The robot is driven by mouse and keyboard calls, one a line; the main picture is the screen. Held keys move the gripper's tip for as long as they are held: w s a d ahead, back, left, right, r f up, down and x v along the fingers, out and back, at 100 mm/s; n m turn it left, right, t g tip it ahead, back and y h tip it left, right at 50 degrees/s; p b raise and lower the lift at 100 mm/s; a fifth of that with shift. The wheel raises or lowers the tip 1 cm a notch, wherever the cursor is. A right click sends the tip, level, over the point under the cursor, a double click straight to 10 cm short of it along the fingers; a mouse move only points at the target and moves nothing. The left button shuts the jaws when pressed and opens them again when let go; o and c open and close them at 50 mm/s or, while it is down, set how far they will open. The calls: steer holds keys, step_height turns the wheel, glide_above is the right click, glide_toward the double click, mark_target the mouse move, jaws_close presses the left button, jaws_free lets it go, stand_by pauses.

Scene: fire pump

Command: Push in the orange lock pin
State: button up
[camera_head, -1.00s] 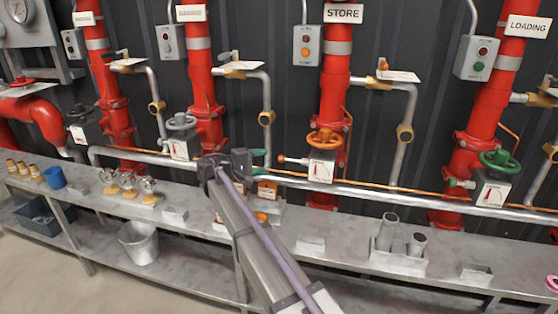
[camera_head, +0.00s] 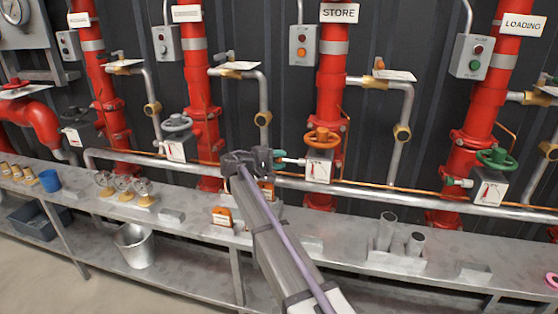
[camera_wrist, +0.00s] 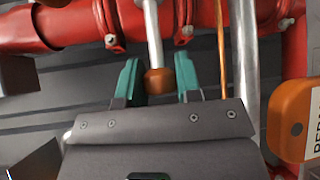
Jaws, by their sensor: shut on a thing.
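The orange lock pin (camera_wrist: 158,82) shows in the wrist view as a rounded orange knob on a silver shaft. My gripper (camera_wrist: 160,80), with two teal fingers, is shut on this knob, one finger at each side. In the head view my gripper (camera_head: 279,158) is at the left end of the pin's pale shaft (camera_head: 293,160). The shaft sticks out left from a white-faced gauge box (camera_head: 318,167) under the orange handwheel (camera_head: 323,138), on the red pipe of the STORE station. The knob is hidden by the fingers in the head view.
A silver rail pipe (camera_head: 375,190) runs just below the pin. An orange tag (camera_wrist: 295,118) with partly cut-off letters is close on the right in the wrist view. The grey bench (camera_head: 340,232) carries metal cups (camera_head: 388,232) and an orange-labelled piece (camera_head: 222,216).

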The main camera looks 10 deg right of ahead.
mark_target(288, 161)
jaws_close()
steer(key=shift+s+d, duration=0.4)
steer(key=shift+d, duration=0.35)
steer(key=shift+s+d, duration=0.4)
steer(key=shift+d, duration=0.35)
steer(key=o, duration=0.6)
jaws_free()
steer(key=p+v, duration=0.1)
steer(key=v, duration=0.9)
steer(key=shift+a, duration=0.3)
